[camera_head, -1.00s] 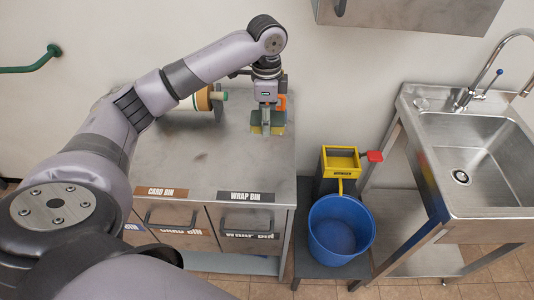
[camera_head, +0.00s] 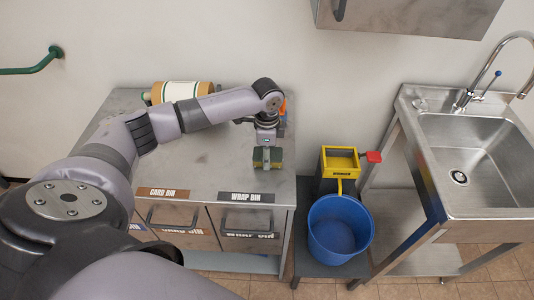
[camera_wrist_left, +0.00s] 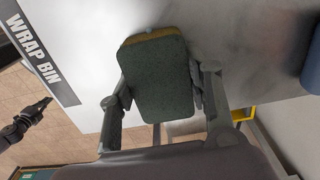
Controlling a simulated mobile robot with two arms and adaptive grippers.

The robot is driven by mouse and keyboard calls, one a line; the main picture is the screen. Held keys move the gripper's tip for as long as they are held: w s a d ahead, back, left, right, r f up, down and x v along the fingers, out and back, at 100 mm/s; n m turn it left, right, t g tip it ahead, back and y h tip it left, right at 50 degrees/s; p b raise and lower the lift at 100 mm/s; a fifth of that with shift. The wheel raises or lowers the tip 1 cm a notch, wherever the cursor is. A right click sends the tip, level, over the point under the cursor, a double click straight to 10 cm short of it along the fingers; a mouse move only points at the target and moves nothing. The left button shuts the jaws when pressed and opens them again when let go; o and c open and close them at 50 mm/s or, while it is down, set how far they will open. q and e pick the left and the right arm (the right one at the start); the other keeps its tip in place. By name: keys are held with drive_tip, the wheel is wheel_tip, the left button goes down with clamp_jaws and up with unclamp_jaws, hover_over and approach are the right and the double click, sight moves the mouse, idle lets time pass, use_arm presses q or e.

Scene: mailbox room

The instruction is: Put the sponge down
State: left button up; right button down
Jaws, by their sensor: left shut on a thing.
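The sponge (camera_head: 260,157) is a yellow block with a dark green scouring side. In the head view it is at the right part of the steel counter (camera_head: 215,165), behind the WRAP BIN label. My left gripper (camera_head: 267,153) is shut on it from above. In the left wrist view the sponge (camera_wrist_left: 158,75) sits between the two fingers (camera_wrist_left: 160,92), green face toward the camera. I cannot tell whether its underside touches the counter.
A roll (camera_head: 182,92) lies at the counter's back, and an orange item (camera_head: 283,106) stands behind my gripper. Drawers labelled CARD BIN (camera_head: 163,193) and WRAP BIN (camera_head: 246,197) are in front. A blue bucket (camera_head: 340,230), yellow wringer (camera_head: 341,161) and sink (camera_head: 470,150) are right.

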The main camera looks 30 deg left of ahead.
use_arm(q)
drive_tip(key=o, duration=0.6)
drive_tip(key=shift+f, duration=0.1)
drive_tip(key=shift+c, duration=0.2)
drive_tip(key=o, duration=0.4)
drive_tip(key=shift+o, duration=0.2)
wheel_tip(320, 180, up, 12)
drive_tip(key=b, duration=0.1)
drive_tip(key=shift+r+b, duration=0.2)
drive_tip(key=shift+b, duration=0.15)
